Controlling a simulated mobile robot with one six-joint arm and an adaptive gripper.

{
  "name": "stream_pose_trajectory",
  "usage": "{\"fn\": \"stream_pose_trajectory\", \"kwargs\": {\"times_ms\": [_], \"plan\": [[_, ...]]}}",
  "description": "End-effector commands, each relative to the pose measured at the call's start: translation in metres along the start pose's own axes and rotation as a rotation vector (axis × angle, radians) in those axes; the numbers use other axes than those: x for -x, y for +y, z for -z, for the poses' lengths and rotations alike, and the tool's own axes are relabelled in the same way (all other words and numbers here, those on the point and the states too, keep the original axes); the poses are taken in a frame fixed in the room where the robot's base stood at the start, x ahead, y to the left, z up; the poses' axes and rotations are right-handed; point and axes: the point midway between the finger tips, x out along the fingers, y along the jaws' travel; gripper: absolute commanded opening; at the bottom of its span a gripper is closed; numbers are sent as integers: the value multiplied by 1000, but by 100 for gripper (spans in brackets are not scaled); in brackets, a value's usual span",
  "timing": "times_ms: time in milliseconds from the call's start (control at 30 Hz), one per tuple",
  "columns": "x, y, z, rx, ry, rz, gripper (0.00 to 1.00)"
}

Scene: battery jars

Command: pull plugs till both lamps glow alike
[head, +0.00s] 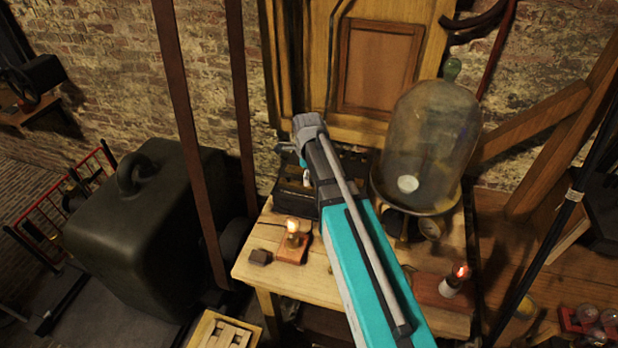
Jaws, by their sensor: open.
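Two lamps stand on the wooden table (330,292). The left lamp (293,226) glows bright and yellowish on a small brown wooden base (291,249). A dark battery box (293,202) stands at the back of the table, partly behind my arm. Its jars and plugs are too small and covered to tell apart. My gripper (303,172) is over this box, open, its fingers mostly hidden by my wrist. I see nothing held in it.
A big glass bell jar (430,145) on a round base stands right of the box. A large black weight (150,230) and brown straps (190,130) are at the left. Brick wall and wooden panel stand behind.

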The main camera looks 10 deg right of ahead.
Motion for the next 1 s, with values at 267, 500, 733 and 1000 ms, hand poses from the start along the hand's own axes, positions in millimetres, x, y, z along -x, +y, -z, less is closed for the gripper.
{"fn": "stream_pose_trajectory", "kwargs": {"times_ms": [267,500,733,1000], "plan": [[7,25,7,51,0,0,66],[8,28,8,62,0,0,66],[8,28,7,62,0,0,66],[8,28,8,63,0,0,66]]}}
